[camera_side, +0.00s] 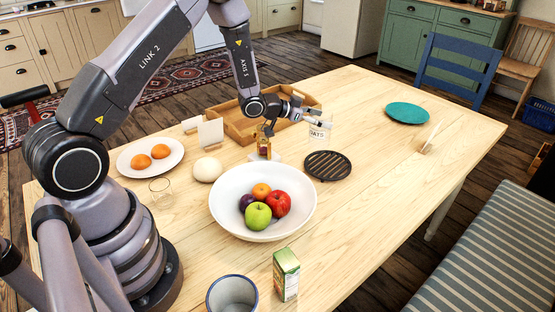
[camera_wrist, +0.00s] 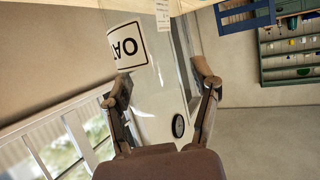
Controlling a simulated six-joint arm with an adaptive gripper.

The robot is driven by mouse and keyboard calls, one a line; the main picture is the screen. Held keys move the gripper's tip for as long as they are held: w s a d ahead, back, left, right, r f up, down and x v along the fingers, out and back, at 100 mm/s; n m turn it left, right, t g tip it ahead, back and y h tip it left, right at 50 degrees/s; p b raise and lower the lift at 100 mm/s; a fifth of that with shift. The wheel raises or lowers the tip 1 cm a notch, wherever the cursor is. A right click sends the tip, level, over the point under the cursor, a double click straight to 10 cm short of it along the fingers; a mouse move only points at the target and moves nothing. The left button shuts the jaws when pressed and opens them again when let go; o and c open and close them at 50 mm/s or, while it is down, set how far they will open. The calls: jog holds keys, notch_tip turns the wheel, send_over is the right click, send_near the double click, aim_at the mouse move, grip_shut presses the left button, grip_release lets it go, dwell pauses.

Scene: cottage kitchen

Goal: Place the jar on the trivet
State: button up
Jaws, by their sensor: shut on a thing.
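The jar (camera_side: 319,132) is clear glass with a white label reading partly "OATS". My gripper (camera_side: 312,115) is shut on it and holds it near the back edge of the trivet, seemingly above the table. The trivet (camera_side: 328,166) is a dark, round, ribbed disc lying flat and bare on the table. In the wrist view my fingers (camera_wrist: 163,82) stand on either side of the see-through jar, its label (camera_wrist: 127,46) upside down beside the left finger. The jar's bottom and its gap to the table are hard to make out.
A white bowl of fruit (camera_side: 230,216) stands in front of the trivet. A wooden tray (camera_side: 236,128) and a small golden-brown object (camera_side: 264,143) are to the left. A teal plate (camera_side: 407,113) lies at the right. The table (camera_side: 390,195) right of the trivet is clear.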

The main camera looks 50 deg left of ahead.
jog(key=shift+w+f, duration=0.9)
jog(key=shift+f, duration=0.6)
jog(key=shift+w+f, duration=0.9)
jog(key=shift+f, duration=0.65)
jog(key=shift+w+f, duration=0.9)
jog(key=shift+f, duration=0.6)
jog(key=shift+f, duration=0.2)
jog(key=o, duration=1.2)
